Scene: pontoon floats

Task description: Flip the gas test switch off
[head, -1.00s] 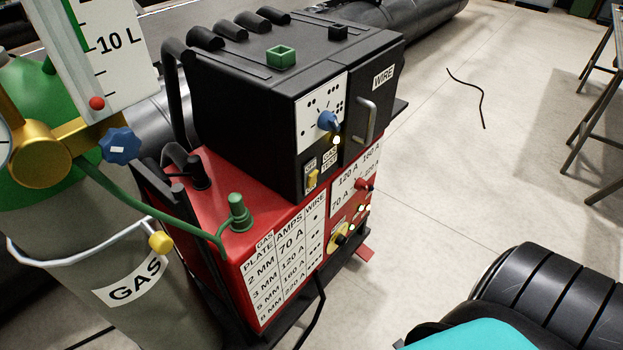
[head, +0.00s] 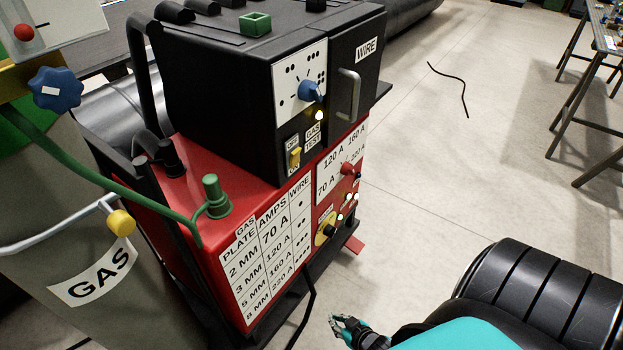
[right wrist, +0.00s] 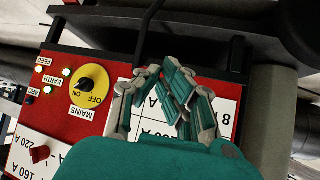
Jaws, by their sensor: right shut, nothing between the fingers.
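The gas test switch (head: 294,158) is a small yellow rocker on the front of the black wire feeder box, between OFF and ON marks, beside its GAS TEST label (head: 313,136). Its tilt is too small to tell. A lamp (head: 319,116) just above glows pale yellow. My right gripper (head: 337,319) is low in the head view, to the right of and well below the switch, apart from it. In the right wrist view the gripper (right wrist: 165,88) is shut and empty before the red panel. My left gripper is not in view.
The red welder carries an amps chart (head: 268,250), a red dial (head: 347,168) and a yellow mains switch (head: 326,229). A blue knob (head: 310,91) and a handle (head: 348,95) stick out near the switch. A gas cylinder (head: 120,315) stands left.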

